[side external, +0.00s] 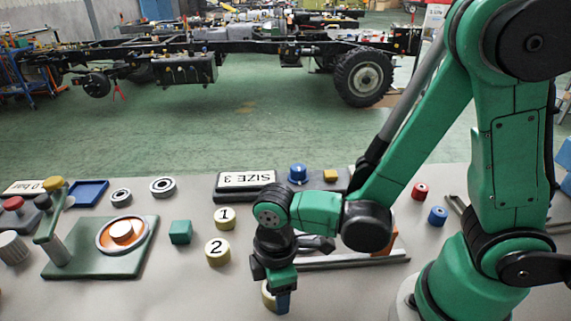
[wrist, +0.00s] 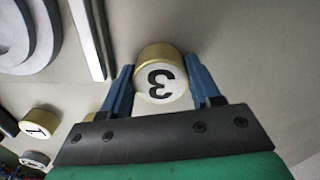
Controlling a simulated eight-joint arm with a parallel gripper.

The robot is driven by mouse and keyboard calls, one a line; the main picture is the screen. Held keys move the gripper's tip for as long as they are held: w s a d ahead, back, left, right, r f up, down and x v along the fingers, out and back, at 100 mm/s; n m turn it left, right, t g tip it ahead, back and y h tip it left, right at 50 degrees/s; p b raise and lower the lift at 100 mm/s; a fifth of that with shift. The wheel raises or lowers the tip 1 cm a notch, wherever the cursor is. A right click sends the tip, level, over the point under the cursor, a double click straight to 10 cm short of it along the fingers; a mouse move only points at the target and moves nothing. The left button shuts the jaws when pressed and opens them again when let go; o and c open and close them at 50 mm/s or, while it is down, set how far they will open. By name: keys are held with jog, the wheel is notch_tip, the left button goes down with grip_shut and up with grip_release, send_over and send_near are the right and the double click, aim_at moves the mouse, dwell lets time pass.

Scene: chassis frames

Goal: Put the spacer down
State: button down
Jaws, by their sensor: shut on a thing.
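A gold spacer with a white top marked 3 (wrist: 160,75) sits between the two blue fingers of my gripper (wrist: 163,90) in the wrist view. My gripper is shut on it. In the side view my gripper (side external: 277,300) is low over the front of the grey table, and only the left part of the spacer (side external: 267,296) shows beside the blue fingers. I cannot tell whether its base touches the table. Two similar spacers, marked 1 (side external: 224,218) and 2 (side external: 217,252), stand upright on the table to the left of my gripper.
A green cube (side external: 180,232) and a green plate with an orange-ringed disc (side external: 140,262) lie further left. A SIZE 3 sign (side external: 246,180) stands behind. A metal rail (side external: 345,261) lies right of my gripper. Red (side external: 419,191) and blue (side external: 437,215) cylinders stand at right.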

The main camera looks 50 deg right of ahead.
jog(key=shift+f, duration=0.15)
jog(key=shift+c, duration=2.4)
grip_release()
notch_tip(320, 180, up, 12)
jog(key=shift+w+d+r+m, duration=0.15)
jog(key=shift+d+r+m, duration=0.05)
jog(key=shift+d+m, duration=0.1)
jog(key=shift+o, duration=1.3)
jog(key=w+d+r+m+t, duration=0.1)
jog(key=w+d+m+t, duration=0.2)
jog(key=d+m+t, duration=0.3)
jog(key=d+m, duration=0.3)
jog(key=m, duration=0.1)
jog(key=shift+w+d+t, duration=0.35)
jog(key=shift+t, duration=0.05)
jog(key=shift+o, duration=0.6)
jog(key=shift+w+d+m, duration=0.1)
jog(key=shift+d+m, duration=0.2)
jog(key=shift+m, duration=0.2)
